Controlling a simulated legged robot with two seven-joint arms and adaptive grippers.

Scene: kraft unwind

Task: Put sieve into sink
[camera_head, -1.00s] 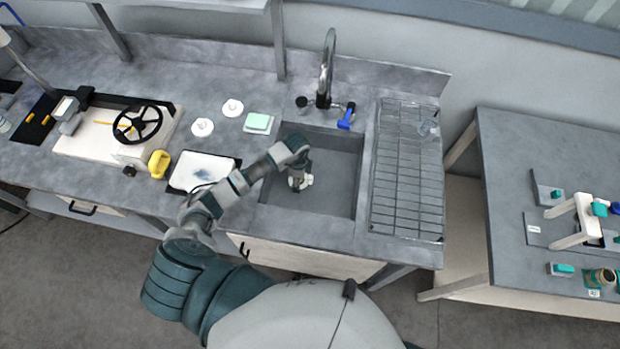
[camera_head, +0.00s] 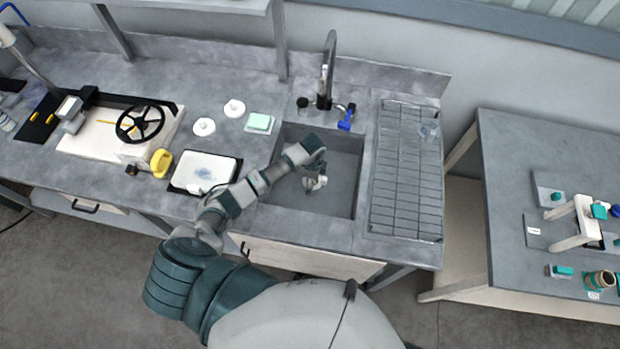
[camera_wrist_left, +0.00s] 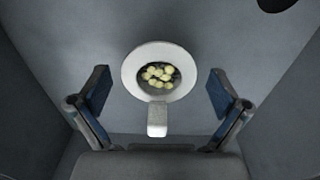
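The sieve (camera_wrist_left: 161,72) has a round white rim and a short white handle, with several pale yellow pieces in its bowl. In the left wrist view it is beyond my left gripper (camera_wrist_left: 158,97), its handle pointing back toward the palm. The two blue-padded fingers are wide apart, one on each side, and neither touches it. Whether the sieve rests on the sink floor is hard to tell. My right gripper is out of view.
The sink's right side is free.

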